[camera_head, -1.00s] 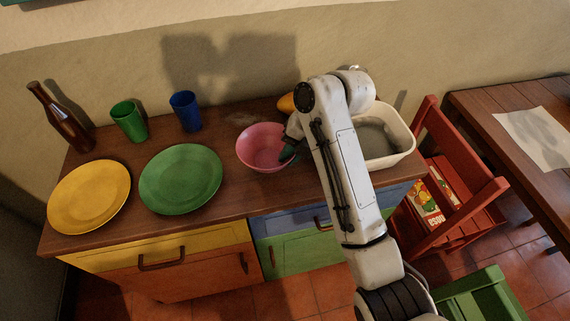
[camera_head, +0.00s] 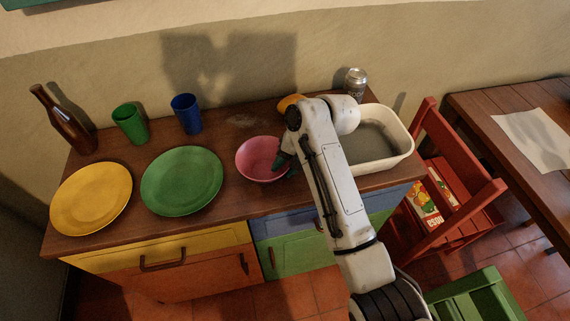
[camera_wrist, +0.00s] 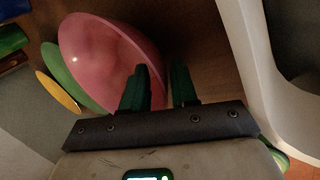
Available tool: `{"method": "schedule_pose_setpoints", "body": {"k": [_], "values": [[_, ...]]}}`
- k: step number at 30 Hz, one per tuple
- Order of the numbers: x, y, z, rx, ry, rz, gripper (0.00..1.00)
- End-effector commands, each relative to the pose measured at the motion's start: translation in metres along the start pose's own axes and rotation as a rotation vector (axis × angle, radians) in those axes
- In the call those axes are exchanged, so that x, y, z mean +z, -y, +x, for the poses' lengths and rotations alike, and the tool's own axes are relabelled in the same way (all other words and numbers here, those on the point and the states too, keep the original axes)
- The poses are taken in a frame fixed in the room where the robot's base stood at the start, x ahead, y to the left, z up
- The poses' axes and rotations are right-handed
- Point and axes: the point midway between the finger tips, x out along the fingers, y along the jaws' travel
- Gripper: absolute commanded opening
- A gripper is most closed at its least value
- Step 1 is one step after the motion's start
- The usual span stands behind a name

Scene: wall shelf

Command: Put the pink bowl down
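The pink bowl (camera_head: 259,158) is upright at the middle of the wooden counter, right of the green plate. It looks on or very close to the counter; the exact contact is hidden. My gripper (camera_head: 284,160) is at the bowl's right side. In the wrist view the bowl (camera_wrist: 105,55) fills the upper left, and its wall runs between the two dark green fingers of my gripper (camera_wrist: 160,85). The fingers are a small gap apart and seem closed on the wall. The far finger is hidden in the head view.
The green plate (camera_head: 181,181) and yellow plate (camera_head: 90,198) lie to the left. A green cup (camera_head: 130,124), blue cup (camera_head: 187,113) and brown bottle (camera_head: 63,120) stand behind. The white basin (camera_head: 402,151) is close right. A can (camera_head: 355,83) and a yellow-orange object (camera_head: 289,102) are behind my arm.

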Motion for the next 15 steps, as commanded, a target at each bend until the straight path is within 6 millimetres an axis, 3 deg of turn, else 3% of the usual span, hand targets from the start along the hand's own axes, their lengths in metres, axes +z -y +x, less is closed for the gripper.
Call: {"method": "schedule_pose_setpoints", "body": {"k": [10,15], "values": [[0.0,0.0,-0.003,0.001,0.001,0.0,0.34],[0.001,-0.001,-0.023,0.002,0.003,0.0,0.34]]}}
